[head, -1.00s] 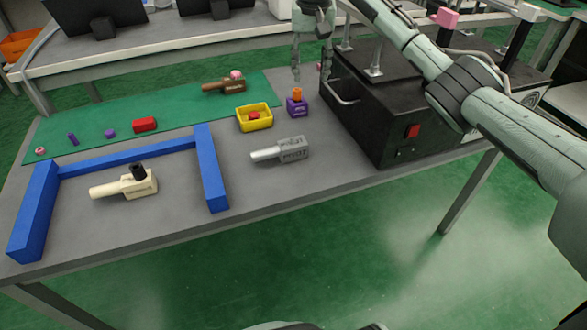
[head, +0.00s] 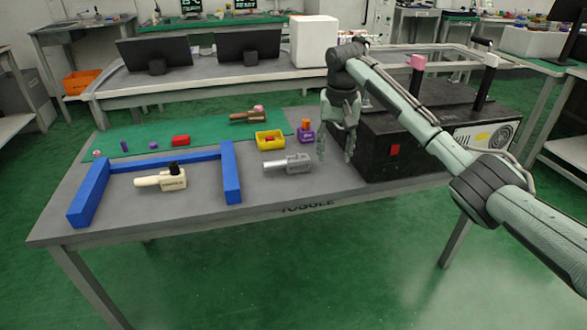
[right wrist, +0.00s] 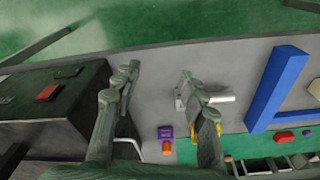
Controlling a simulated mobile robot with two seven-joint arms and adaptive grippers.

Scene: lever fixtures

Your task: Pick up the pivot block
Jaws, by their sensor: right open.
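A grey block with a light rod and lettering (head: 297,164) lies on the table; the lettering is too small to read surely. A purple block with an orange top (head: 306,135) stands behind it to the right. I cannot tell for sure which one is the pivot block. My right gripper (head: 335,157) is open and empty, fingers down, right of the grey block and beside the black box. In the right wrist view the right gripper (right wrist: 157,78) has one finger partly covering the grey block (right wrist: 183,94); the purple block (right wrist: 166,131) shows between the fingers. My left gripper is not in view.
The black box (head: 380,165) stands close on the right. A blue frame (head: 231,180) surrounds a cream lever block (head: 172,180) at left. A yellow tray (head: 282,144), a red block (head: 181,140) and a brown lever piece (head: 242,119) lie behind. Grey tabletop is clear near the front.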

